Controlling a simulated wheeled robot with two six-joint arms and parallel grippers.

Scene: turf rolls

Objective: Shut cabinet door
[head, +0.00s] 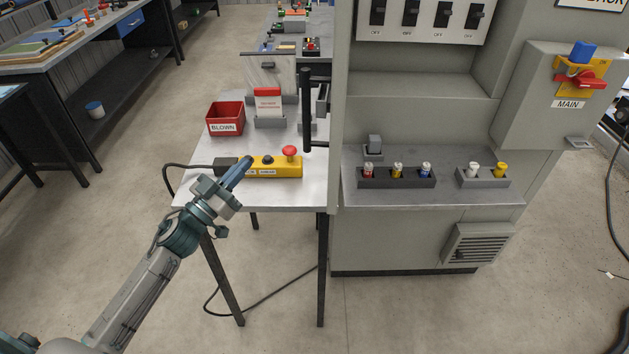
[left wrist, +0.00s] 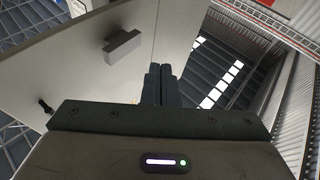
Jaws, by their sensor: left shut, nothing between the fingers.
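The grey cabinet (head: 400,235) stands at the right in the head view, with its inside open to view. Its door (head: 340,100) stands open and is seen almost edge-on, a narrow upright strip at the cabinet's left. A black bar handle (head: 306,112) sticks out on the door's left side. My left gripper (head: 244,167) is shut and empty, left of the door and apart from it, in front of the handle. In the left wrist view the shut fingers (left wrist: 160,85) point past a large pale panel (left wrist: 85,75); I cannot tell which face it is. My right gripper is out of view.
A small table holds a yellow button box (head: 262,172) near my left gripper, a red "BLOWN" bin (head: 226,119) and a red-and-white sign. Fuses stand in holders (head: 397,178) on the cabinet's shelf. The floor in front of the cabinet is clear.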

